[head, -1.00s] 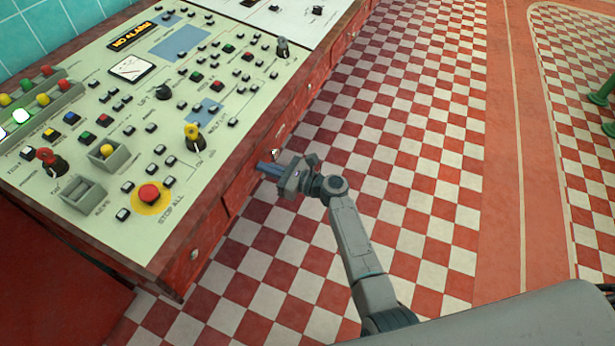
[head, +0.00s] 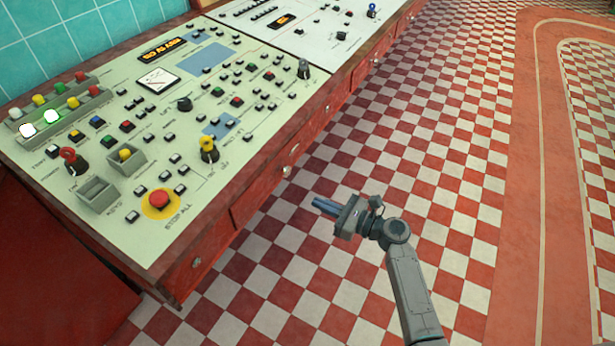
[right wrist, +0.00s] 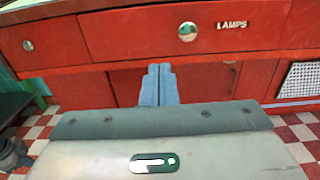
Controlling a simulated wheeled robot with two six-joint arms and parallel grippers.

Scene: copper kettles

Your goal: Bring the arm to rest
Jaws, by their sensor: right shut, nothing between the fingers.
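My right gripper (head: 325,206) is in the head view, over the checkered floor, a short way right of the red console front. Its arm comes in from the bottom right. In the right wrist view its two blue-grey fingers (right wrist: 158,85) are together with nothing between them. They point at the red console front, below a drawer (right wrist: 185,32) marked LAMPS. The gripper looks apart from the console. My left gripper is in neither view.
The control console (head: 190,240) fills the left, with a red stop button (head: 159,199), switches and coloured lamps on top. Drawer knobs (head: 287,171) stick out along its front. The checkered floor (head: 420,150) to the right is open.

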